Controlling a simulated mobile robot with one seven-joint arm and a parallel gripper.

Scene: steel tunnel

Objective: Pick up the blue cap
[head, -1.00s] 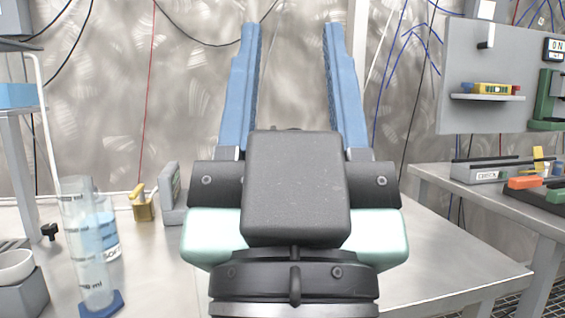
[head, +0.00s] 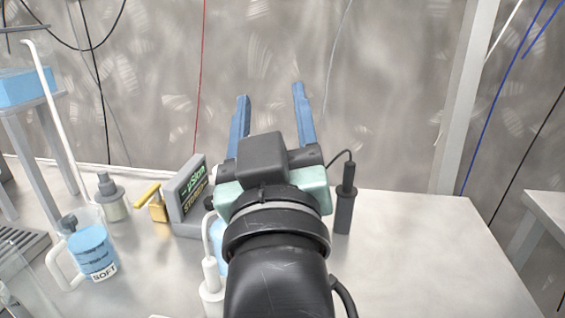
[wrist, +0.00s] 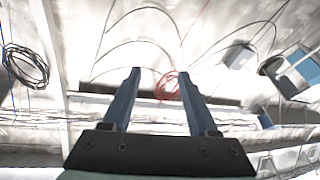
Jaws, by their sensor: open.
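I cannot make out a blue cap in either current view. My gripper (head: 270,92) is raised in front of the metal wall, above the far side of the bench, in the head view. Its two blue fingers are apart, with nothing between them. In the wrist view my gripper (wrist: 159,73) is also open and empty, pointing toward the wall and hanging cables. My arm hides part of the bench, including most of a bottle with blue contents (head: 216,236).
The steel bench (head: 420,260) is clear at right. On its left stand a jug labelled SOFT (head: 92,250), a grey-topped jar (head: 112,198), a brass valve (head: 155,203) and a display unit (head: 190,192). A dark cylindrical tool (head: 345,200) stands right of my gripper.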

